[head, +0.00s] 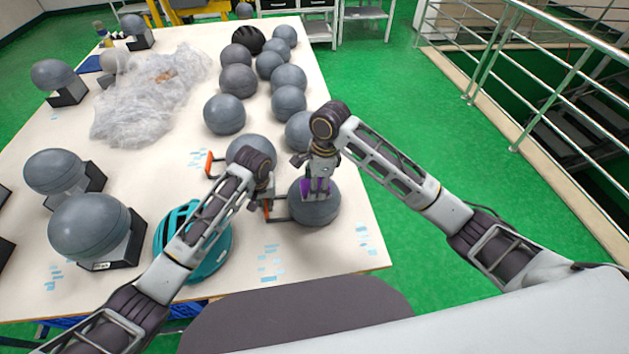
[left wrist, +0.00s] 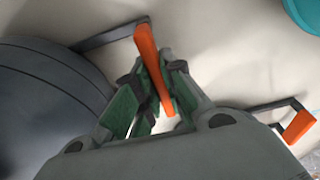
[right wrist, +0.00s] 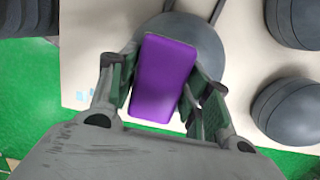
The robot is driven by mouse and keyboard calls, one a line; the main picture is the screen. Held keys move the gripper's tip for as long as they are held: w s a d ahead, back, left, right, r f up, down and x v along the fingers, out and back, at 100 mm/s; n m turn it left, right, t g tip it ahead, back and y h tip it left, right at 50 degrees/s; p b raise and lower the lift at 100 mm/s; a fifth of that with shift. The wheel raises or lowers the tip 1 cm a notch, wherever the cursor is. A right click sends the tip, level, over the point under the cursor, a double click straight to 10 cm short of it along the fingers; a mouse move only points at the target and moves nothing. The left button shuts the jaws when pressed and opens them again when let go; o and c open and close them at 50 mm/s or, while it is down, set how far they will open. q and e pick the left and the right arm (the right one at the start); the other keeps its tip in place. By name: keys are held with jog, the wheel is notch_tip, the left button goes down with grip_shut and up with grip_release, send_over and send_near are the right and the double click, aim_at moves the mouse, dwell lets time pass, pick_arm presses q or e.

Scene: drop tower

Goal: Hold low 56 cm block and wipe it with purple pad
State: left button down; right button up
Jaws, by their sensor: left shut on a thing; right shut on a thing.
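The block is a dark grey ball-shaped form (head: 318,210) near the table's front right edge, with an orange-gripped side handle (head: 267,208). In the left wrist view the block (left wrist: 45,115) fills the left side. My left gripper (head: 265,191) is shut on its orange handle (left wrist: 152,62). My right gripper (head: 318,190) is shut on the purple pad (right wrist: 165,78), directly over the block. The pad's lower side is hidden, so I cannot tell for sure whether it touches. The block (right wrist: 208,45) shows behind the pad in the right wrist view.
Another grey block (head: 250,150) with an orange handle (head: 209,163) stands just behind. Several more grey balls stand beyond it. A teal helmet (head: 205,258) lies left of my left gripper. Crumpled clear plastic (head: 150,105) lies farther back.

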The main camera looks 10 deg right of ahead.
pick_arm(q)
jog(key=shift+r, duration=0.1)
pick_arm(e)
jog(key=shift+f, duration=0.15)
dwell(0.6)
jog(key=shift+w, duration=0.1)
jog(key=shift+w, duration=0.95)
jog(key=shift+w, duration=0.15)
jog(key=shift+w+d+r, duration=0.1)
jog(key=shift+w+r, duration=0.15)
jog(key=shift+w, duration=0.75)
jog(key=shift+w+d+f, duration=0.1)
jog(key=shift+w+f, duration=0.1)
jog(key=shift+w, duration=0.85)
jog(key=shift+c, duration=0.3)
